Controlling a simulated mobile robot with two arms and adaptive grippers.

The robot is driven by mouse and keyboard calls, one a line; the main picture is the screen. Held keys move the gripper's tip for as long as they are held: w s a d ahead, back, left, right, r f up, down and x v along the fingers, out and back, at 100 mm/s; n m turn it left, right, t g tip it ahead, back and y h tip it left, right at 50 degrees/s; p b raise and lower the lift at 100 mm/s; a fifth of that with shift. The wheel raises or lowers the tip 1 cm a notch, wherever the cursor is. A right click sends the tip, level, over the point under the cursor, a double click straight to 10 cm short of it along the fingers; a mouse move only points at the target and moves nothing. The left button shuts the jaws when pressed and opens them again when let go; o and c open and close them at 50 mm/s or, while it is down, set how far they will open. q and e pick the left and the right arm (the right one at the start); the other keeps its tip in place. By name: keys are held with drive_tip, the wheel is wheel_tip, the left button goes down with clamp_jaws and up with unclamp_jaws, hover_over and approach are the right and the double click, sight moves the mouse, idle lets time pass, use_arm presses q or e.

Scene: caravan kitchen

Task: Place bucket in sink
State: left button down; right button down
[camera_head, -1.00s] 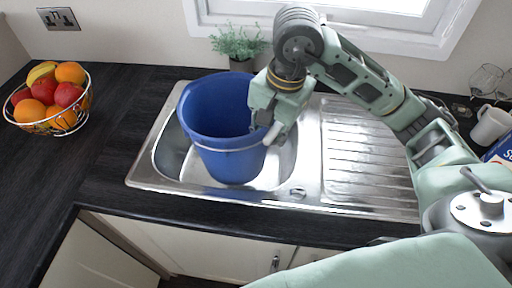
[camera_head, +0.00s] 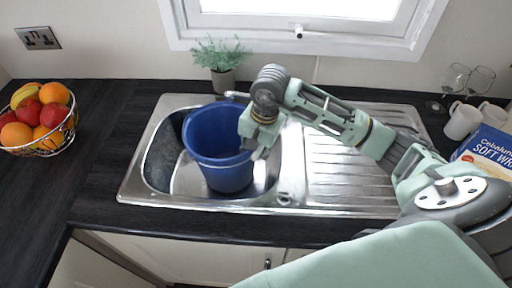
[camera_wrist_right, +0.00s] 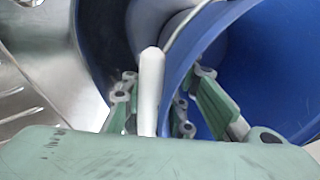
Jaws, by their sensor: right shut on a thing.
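The blue bucket (camera_head: 215,150) stands upright inside the bowl of the steel sink (camera_head: 240,203), toward the bowl's right half. My right gripper (camera_head: 256,150) is at the bucket's right side. In the right wrist view my gripper (camera_wrist_right: 162,90) is shut around the white grip (camera_wrist_right: 150,85) of the bucket's wire handle, close against the blue wall (camera_wrist_right: 270,65). Whether the bucket's base touches the sink floor is hard to tell. My left gripper is not in view.
The ribbed draining board (camera_head: 340,175) lies right of the bowl, under my arm. A potted plant (camera_head: 222,80) stands behind the sink. A fruit basket (camera_head: 40,145) is at the left. Mugs (camera_head: 462,121), glasses and a blue box (camera_head: 488,150) are at the right. The left counter is mostly clear.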

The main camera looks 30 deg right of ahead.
drive_tip(key=shift+w+d+f+p, duration=0.3)
drive_tip(key=shift+w+d+p, duration=0.15)
drive_tip(key=shift+w, duration=0.15)
drive_tip(key=shift+f, duration=0.25)
drive_tip(key=shift+f, duration=0.15)
drive_tip(key=c, duration=1.5)
unclamp_jaws()
drive_tip(key=shift+o, duration=0.2)
